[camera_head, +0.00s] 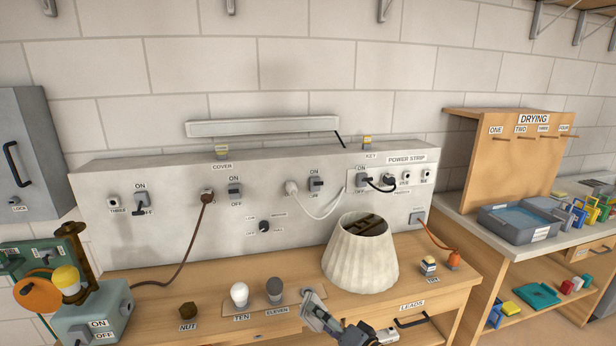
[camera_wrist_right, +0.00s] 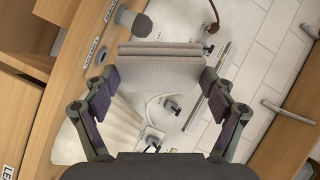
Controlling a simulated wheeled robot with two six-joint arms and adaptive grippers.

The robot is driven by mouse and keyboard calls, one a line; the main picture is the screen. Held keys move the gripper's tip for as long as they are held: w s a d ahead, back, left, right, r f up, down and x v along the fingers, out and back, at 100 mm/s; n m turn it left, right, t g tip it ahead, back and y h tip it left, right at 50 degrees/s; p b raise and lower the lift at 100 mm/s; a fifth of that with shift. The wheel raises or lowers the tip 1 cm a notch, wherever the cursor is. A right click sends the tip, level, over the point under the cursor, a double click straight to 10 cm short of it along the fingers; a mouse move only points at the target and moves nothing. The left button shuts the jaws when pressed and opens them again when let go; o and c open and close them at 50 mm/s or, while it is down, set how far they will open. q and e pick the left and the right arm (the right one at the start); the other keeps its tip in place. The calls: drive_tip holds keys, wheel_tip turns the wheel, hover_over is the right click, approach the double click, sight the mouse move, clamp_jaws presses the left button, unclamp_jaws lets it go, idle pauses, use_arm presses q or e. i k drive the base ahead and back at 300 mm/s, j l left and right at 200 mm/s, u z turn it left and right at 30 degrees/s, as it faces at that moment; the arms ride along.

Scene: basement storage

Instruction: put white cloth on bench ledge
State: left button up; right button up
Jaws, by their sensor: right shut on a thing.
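The white cloth (camera_wrist_right: 160,72) looks like a folded, pale grey-white pad in the right wrist view. My right gripper (camera_wrist_right: 162,88) is shut on it, with a finger at each side edge. In the head view, my right gripper (camera_head: 332,322) is low, at the bench's front edge in front of the lampshade. The wooden bench (camera_head: 455,277) carries a grey back panel (camera_head: 160,240) with a flat top. A long pale ledge-like bar (camera_head: 262,127) is above that panel; I cannot tell which is the bench ledge. My left gripper is not in view.
A cream lampshade (camera_head: 360,258) stands on the bench, near two bulbs (camera_head: 239,294) (camera_head: 274,290) in a holder. Switches, plugs and cables cover the panel. A drying rack (camera_head: 505,155) stands right.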

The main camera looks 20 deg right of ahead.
sight(399, 145)
drive_tip(key=l+u, duration=0.2)
drive_tip(key=u, duration=0.2)
drive_tip(key=l+u, duration=0.15)
drive_tip(key=u, duration=0.25)
drive_tip(key=l+u, duration=0.2)
drive_tip(key=u, duration=0.2)
drive_tip(key=k+l, duration=0.1)
drive_tip(key=l, duration=0.4)
drive_tip(key=k+l, duration=0.1)
drive_tip(key=l, duration=0.4)
drive_tip(key=k+l, duration=0.1)
drive_tip(key=l, duration=0.4)
drive_tip(key=k+l, duration=0.1)
drive_tip(key=l, duration=0.4)
